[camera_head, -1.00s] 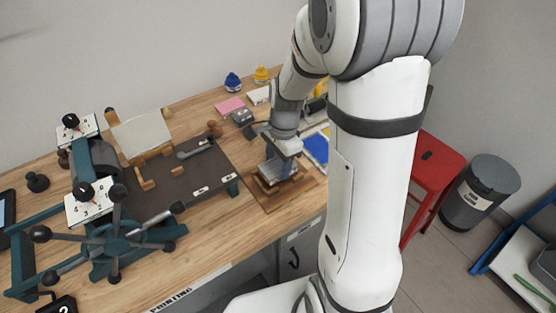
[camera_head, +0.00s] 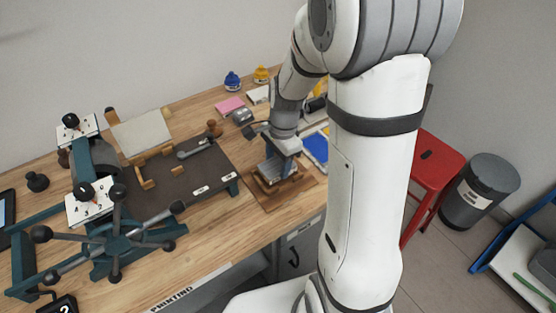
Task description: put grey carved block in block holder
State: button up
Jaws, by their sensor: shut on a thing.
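The grey carved block (camera_head: 279,167) sits low within the wooden block holder (camera_head: 258,190) on the bench, right of the press bed. My gripper (camera_head: 284,152) is directly above the holder, reaching down, and is shut on the grey block. The gripper's fingers are small and partly hidden, and I cannot tell whether the block rests fully on the holder's floor.
A printing press with a spoked wheel (camera_head: 113,240) and a dark bed (camera_head: 190,178) fills the left of the wooden bench. Behind the holder are a pink pad (camera_head: 230,105), ink bottles (camera_head: 232,81) and a blue tray (camera_head: 317,147). A red stool (camera_head: 436,160) stands right.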

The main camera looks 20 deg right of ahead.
jog(key=shift+f+b, duration=0.85)
jog(key=shift+f, duration=0.35)
dwell(0.6)
jog(key=o, duration=1.1)
jog(key=shift+r+p, duration=3.25)
jog(key=shift+r, duration=0.75)
jog(key=shift+r, duration=0.1)
